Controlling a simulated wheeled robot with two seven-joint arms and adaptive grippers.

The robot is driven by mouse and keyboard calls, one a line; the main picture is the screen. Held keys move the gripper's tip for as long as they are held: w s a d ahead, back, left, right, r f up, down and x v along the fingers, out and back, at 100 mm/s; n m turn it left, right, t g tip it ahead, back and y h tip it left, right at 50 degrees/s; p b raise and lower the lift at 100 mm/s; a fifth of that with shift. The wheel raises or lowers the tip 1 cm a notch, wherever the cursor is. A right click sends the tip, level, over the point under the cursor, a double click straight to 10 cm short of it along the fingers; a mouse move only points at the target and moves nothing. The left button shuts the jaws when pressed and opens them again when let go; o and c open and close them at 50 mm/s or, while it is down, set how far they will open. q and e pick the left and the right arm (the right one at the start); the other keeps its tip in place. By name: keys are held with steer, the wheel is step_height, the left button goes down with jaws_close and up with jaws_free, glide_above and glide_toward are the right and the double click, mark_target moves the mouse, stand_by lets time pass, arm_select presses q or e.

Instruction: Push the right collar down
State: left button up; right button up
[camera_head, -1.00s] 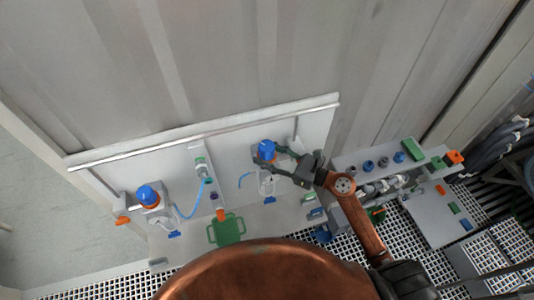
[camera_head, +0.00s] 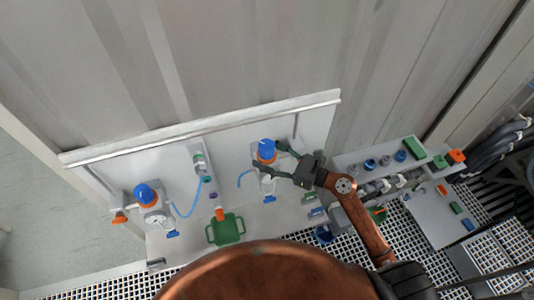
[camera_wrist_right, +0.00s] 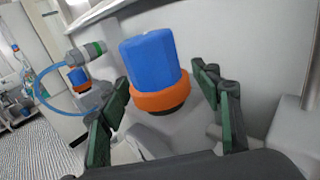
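The right vessel's blue cap (camera_head: 266,146) stands upright on the panel, with the orange right collar (camera_head: 265,157) around its base. In the right wrist view the blue cap (camera_wrist_right: 151,60) rises above the orange collar (camera_wrist_right: 160,98), and a dark band shows just under the collar. My right gripper (camera_head: 271,157) is open, one green-padded finger on each side of the collar. In the right wrist view the gripper (camera_wrist_right: 163,112) shows gaps between its fingers and the collar. My left gripper is not in view.
A second vessel with a blue cap (camera_head: 144,194) and orange collar stands at the left, beside a gauge (camera_head: 157,223). A blue hose (camera_head: 188,211) runs between. A shelf with fittings (camera_head: 384,160) stands to the right.

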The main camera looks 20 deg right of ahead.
steer(key=shift+o, duration=0.4)
steer(key=shift+r, duration=0.1)
steer(key=v, duration=1.2)
steer(key=shift+r, duration=0.1)
